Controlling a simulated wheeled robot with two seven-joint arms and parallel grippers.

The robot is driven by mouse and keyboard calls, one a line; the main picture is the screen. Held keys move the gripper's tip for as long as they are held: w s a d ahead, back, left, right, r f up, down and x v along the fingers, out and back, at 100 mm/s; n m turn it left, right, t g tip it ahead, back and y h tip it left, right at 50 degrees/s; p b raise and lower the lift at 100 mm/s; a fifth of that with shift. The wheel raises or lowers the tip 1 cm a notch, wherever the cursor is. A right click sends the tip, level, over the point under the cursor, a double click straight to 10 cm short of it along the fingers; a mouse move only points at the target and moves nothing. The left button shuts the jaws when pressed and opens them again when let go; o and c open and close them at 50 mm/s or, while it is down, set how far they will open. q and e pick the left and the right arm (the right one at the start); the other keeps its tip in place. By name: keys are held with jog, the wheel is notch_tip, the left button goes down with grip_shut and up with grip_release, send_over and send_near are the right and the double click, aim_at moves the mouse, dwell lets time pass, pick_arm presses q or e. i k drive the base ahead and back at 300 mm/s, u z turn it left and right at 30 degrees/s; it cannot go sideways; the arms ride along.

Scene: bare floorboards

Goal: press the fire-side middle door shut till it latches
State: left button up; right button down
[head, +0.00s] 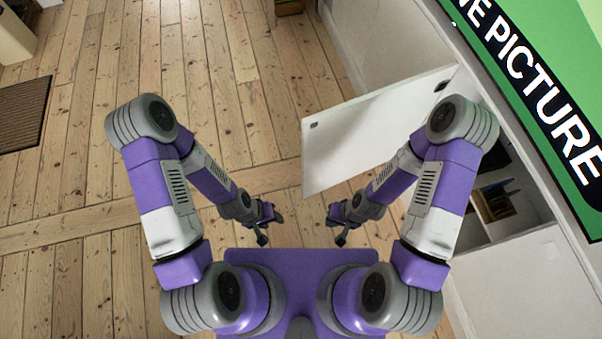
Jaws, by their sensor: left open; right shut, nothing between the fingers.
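A white cabinet door (360,133) stands swung open from the white cabinet on the right, reaching out over the floor. A small dark fitting shows near its free end. My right gripper (339,232) is shut and empty, just below the door's free end in the picture; I cannot tell whether it touches the door. My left gripper (267,230) is open and empty over the floor, to the left of the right gripper and apart from the door.
The open cabinet compartment (492,208) shows shelves with small items inside. A shut white door panel (520,285) is below it. A green sign with white lettering (535,85) lies along the cabinet top. A brown mat (22,112) is at far left. The floorboards (240,100) are clear.

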aim_at(341, 142)
jog(key=k, duration=0.5)
jog(key=u, duration=1.8)
jog(key=i, duration=1.45)
jog(key=z, duration=2.05)
